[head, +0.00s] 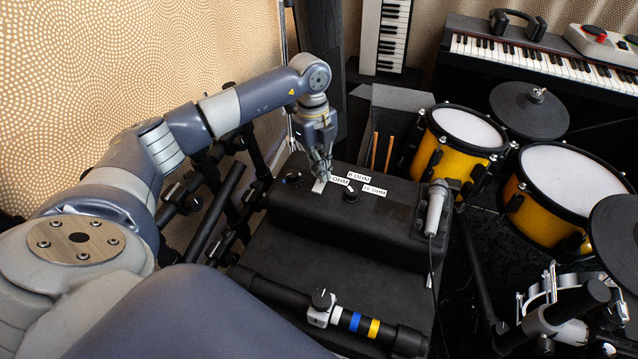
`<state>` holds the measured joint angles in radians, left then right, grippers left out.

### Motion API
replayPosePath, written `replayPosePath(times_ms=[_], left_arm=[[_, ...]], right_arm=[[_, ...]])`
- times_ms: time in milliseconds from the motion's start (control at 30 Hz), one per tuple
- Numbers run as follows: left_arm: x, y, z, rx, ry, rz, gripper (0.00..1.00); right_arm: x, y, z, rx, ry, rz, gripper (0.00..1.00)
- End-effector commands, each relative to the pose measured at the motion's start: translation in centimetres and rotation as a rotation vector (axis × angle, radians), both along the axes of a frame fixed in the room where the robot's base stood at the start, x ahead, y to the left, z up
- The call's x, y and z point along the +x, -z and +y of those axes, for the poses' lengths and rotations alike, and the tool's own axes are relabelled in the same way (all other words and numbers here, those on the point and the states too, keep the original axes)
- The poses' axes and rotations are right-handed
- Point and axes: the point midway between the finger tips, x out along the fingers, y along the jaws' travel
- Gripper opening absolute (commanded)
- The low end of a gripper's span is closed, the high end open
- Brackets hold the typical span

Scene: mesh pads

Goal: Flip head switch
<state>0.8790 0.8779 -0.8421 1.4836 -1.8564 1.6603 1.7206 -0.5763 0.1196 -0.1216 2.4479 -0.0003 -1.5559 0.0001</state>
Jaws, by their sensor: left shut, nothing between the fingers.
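The black amplifier head (390,225) lies on top of a larger black cabinet. On its top is a black rotary switch (351,195) with white labels around it. One label (374,190) reads 16 OHM, another (358,176) reads 8 OHM, and a third (339,180) is partly covered and ends in OHM. My left gripper (321,179) points down, shut and empty, just left of the switch, over a small white patch. I cannot tell whether its fingertips touch the surface. My right gripper is not in view.
Another black knob (293,176) sits left of my left gripper. A microphone (435,208) rests at the head's right end. Drumsticks (375,152) stand behind it. Yellow drums (458,140) are to the right. A black bar with coloured bands (356,322) crosses the front.

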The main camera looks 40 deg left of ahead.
Motion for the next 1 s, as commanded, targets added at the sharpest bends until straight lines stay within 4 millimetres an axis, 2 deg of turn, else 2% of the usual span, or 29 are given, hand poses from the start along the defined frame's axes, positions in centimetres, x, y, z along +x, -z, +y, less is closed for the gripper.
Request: replayPosePath(times_ms=[1000], left_arm=[[-0.01, 0.61, -0.01, 0.000, 0.000, 0.001, 0.00]], right_arm=[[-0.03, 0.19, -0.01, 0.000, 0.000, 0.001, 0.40]])
